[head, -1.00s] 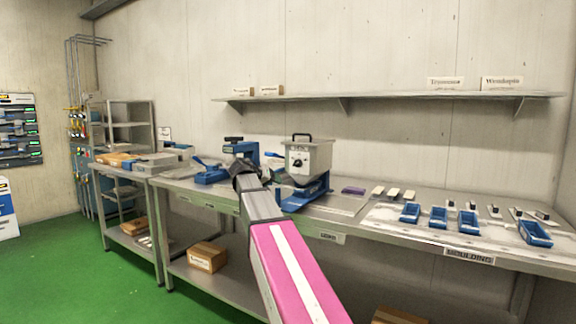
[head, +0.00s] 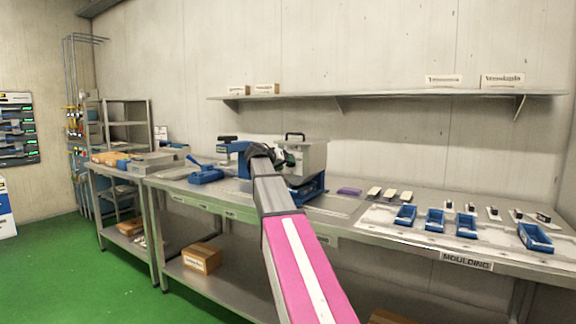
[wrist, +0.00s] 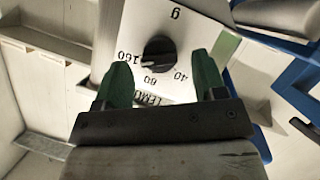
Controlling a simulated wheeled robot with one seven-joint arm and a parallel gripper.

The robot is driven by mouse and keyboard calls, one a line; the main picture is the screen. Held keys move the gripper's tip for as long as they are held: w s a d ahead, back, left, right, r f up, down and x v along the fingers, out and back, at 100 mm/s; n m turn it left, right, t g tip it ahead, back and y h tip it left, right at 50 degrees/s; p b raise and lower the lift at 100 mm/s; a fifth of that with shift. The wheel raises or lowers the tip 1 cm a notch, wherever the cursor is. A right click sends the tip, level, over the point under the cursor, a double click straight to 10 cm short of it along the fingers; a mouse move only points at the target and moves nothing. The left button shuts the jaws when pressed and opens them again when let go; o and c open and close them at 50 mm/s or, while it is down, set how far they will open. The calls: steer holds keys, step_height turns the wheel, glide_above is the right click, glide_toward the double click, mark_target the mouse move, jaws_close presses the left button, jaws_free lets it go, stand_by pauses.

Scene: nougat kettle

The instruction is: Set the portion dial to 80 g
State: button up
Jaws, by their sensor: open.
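The portion dial (wrist: 158,52) is a black round knob on a pale plate marked 160, 40 and another number that is hard to read. A small pale mark on the knob's left side seems to point toward 160. The dial is on the front of the grey dosing machine (head: 312,152), which stands on a blue base. My gripper (wrist: 163,78) is open, its two green fingers apart in front of the plate and on either side of the knob's lower part in the picture. In the head view my arm hides the dial.
The machine stands on a long steel table (head: 340,207). Blue trays (head: 436,219) and small blocks lie to its right. A blue tool (head: 205,175) lies to its left. A wall shelf (head: 390,96) runs above. Blue parts show at the wrist view's right edge.

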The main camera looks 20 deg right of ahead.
steer(key=shift+x, duration=0.95)
steer(key=c, duration=0.9)
steer(key=n+g+h, duration=0.1)
steer(key=n+h, duration=0.1)
steer(key=n, duration=0.2)
steer(key=shift+a+f, duration=0.1)
steer(key=shift+f, duration=0.05)
steer(key=n+h, duration=0.2)
steer(key=n, duration=0.3)
steer(key=shift+f, duration=0.1)
steer(key=shift+n+g+h, duration=0.3)
